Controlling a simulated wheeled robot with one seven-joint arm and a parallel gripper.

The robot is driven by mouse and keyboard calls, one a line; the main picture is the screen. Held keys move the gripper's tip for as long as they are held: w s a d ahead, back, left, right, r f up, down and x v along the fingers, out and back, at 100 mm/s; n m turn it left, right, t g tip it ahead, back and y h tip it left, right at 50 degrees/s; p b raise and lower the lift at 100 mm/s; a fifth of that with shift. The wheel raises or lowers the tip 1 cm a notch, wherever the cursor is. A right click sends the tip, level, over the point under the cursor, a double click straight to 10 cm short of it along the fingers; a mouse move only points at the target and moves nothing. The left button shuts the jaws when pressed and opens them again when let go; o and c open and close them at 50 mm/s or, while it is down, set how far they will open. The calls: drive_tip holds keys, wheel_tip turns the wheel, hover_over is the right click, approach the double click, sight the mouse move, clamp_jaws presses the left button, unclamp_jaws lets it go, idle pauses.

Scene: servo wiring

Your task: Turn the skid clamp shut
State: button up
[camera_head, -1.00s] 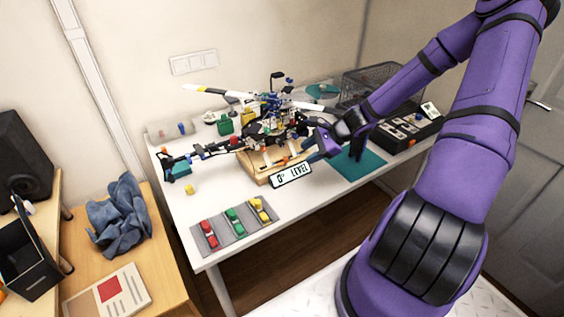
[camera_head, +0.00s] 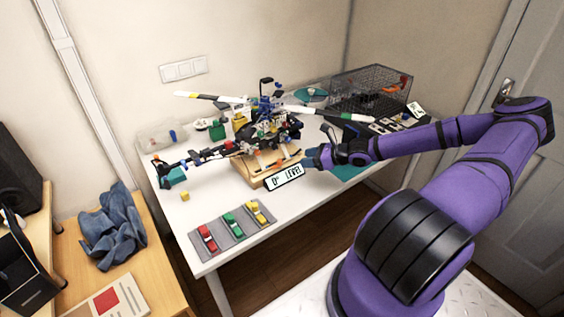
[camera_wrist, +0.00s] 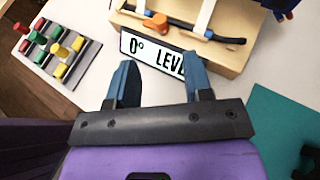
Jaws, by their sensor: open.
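An orange clamp knob (camera_wrist: 156,22) sits at the front edge of the wooden stand (camera_wrist: 238,63), beside the black skid tube (camera_wrist: 220,38). I cannot tell whether the clamp is turned over the skid. The model helicopter (camera_head: 262,118) stands on this wooden stand in the head view. A white "0° LEVEL" plate (camera_wrist: 150,50) is on the stand's front, and also shows in the head view (camera_head: 285,177). My gripper (camera_wrist: 162,72) is open and empty, its fingers pointing at the plate and the knob, apart from the knob. In the head view, my gripper (camera_head: 311,158) is just right of the stand.
A grey tray (camera_head: 226,237) with red, green and yellow clips lies at the table's front left. A teal mat (camera_wrist: 278,125) lies right of the stand. A wire basket (camera_head: 370,88) stands at the back right. The white table (camera_head: 195,203) is partly clear at front left.

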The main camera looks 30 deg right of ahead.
sight(281, 161)
drive_tip(key=shift+x, duration=5.15)
